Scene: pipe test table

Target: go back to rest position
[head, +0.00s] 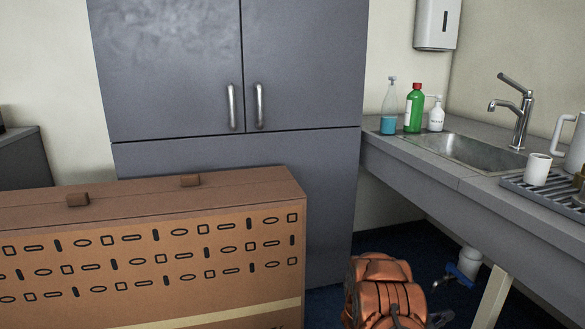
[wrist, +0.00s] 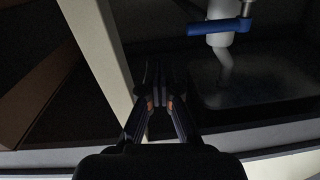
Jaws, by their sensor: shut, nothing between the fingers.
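My gripper (wrist: 161,92) is shut and empty in the wrist view, with its dark fingers together. It is low, under the sink counter, beside a pale support leg (wrist: 98,52). A white pipe (wrist: 222,40) with a blue lever (wrist: 219,27) stands beyond the fingers, apart from them in the picture. The blue lever (head: 459,274) and white pipe (head: 469,261) also show there, under the counter.
A large brown box (head: 150,265) with printed shapes fills the lower left, in front of a grey cabinet (head: 305,75). The grey counter (head: 450,180) with a sink (head: 465,150) runs along the right, holding bottles, a faucet (head: 520,110) and a white mug (head: 537,169).

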